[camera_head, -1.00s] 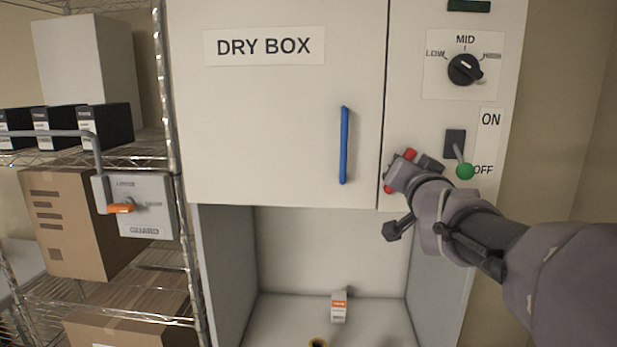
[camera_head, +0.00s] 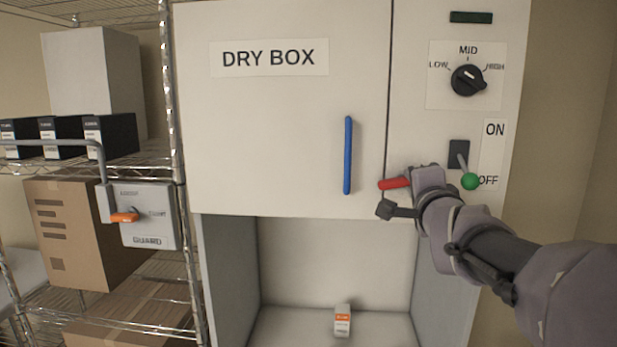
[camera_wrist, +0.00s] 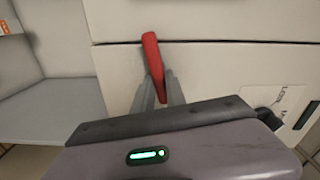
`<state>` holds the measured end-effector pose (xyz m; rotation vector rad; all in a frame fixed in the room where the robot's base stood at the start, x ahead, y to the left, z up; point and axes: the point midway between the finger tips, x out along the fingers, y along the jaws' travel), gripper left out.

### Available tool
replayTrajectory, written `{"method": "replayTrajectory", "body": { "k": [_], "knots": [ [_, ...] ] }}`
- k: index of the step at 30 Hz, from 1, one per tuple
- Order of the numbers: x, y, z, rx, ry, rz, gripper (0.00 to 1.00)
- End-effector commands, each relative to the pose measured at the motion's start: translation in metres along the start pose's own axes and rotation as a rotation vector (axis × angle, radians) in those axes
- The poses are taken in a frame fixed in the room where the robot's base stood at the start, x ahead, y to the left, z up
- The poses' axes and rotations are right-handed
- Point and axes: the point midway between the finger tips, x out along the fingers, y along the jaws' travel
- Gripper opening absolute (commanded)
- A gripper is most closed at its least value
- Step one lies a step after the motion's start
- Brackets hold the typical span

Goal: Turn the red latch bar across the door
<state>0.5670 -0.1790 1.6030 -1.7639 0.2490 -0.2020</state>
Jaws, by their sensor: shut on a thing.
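The red latch bar (camera_head: 394,183) lies nearly level in the head view, its left end reaching across the seam onto the lower right edge of the dry box door (camera_head: 270,130). My gripper (camera_head: 413,180) is shut on the bar near its right end and hides that end. In the wrist view the red latch bar (camera_wrist: 152,55) runs up from between my gripper's fingers (camera_wrist: 159,88) and crosses the dark door seam. The door is closed, with an upright blue handle (camera_head: 348,155) left of the bar.
A green-knobbed lever (camera_head: 469,181) at OFF sits close to the right of my gripper. Above it is a black dial (camera_head: 468,80). An open bay below the door holds a small orange and white box (camera_head: 342,320). A wire rack with a grey switch box (camera_head: 150,215) stands left.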

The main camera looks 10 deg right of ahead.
Motion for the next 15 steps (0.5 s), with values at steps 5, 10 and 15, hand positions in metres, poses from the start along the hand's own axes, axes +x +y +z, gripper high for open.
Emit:
{"method": "replayTrajectory", "body": {
  "k": [5, 10, 15],
  "knots": [
    [0.0, 0.0017, 0.0001, 0.102, 0.0, 0.0, 0.0],
    [0.0001, 0.0026, 0.0003, 0.17, 0.0, -0.001, 0.0],
    [0.0001, 0.0031, 0.0004, 0.207, 0.0, -0.001, 0.0]
  ]
}}
